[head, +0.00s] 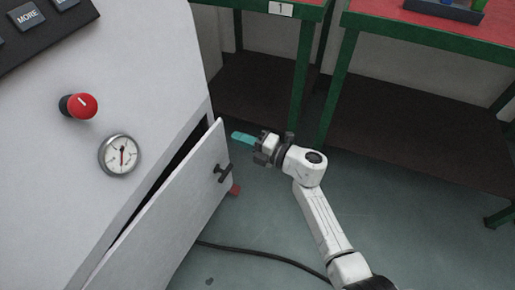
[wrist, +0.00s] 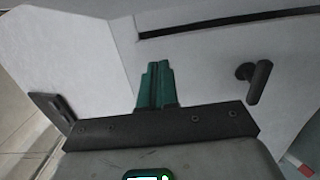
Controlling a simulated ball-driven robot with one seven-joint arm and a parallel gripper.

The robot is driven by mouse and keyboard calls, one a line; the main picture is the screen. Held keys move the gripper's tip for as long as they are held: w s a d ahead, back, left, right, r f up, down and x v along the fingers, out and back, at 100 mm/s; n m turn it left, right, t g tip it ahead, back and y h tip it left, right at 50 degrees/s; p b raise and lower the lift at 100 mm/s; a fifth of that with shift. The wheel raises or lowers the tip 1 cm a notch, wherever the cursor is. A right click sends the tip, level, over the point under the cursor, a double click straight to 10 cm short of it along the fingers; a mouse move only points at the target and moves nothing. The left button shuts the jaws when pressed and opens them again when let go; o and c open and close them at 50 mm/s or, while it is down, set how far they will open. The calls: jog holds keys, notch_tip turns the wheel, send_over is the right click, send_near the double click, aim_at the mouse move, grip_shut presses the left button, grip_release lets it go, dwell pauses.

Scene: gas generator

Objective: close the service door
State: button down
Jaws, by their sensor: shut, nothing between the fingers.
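The service door (head: 165,220) is a white panel on the front of the white generator (head: 150,60). It stands ajar, with a dark gap along its upper edge. Its black handle (head: 222,172) is near the door's right end; the handle also shows in the wrist view (wrist: 258,82), to the right of the fingers. My gripper (head: 236,136) has teal fingers, pressed together and empty, just right of and beyond the door's free corner. In the wrist view the shut fingers (wrist: 157,85) point toward a white surface; I cannot tell whether they touch it.
The generator carries a red button (head: 78,106) and a round gauge (head: 120,154). Green-framed tables with red tops (head: 430,27) and dark lower shelves (head: 420,120) stand behind my arm. A black cable (head: 260,256) lies on the otherwise open grey-green floor.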

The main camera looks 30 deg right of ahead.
aim_at(220, 131)
jog(key=shift+b+x, duration=0.7)
jog(key=shift+x, duration=1.3)
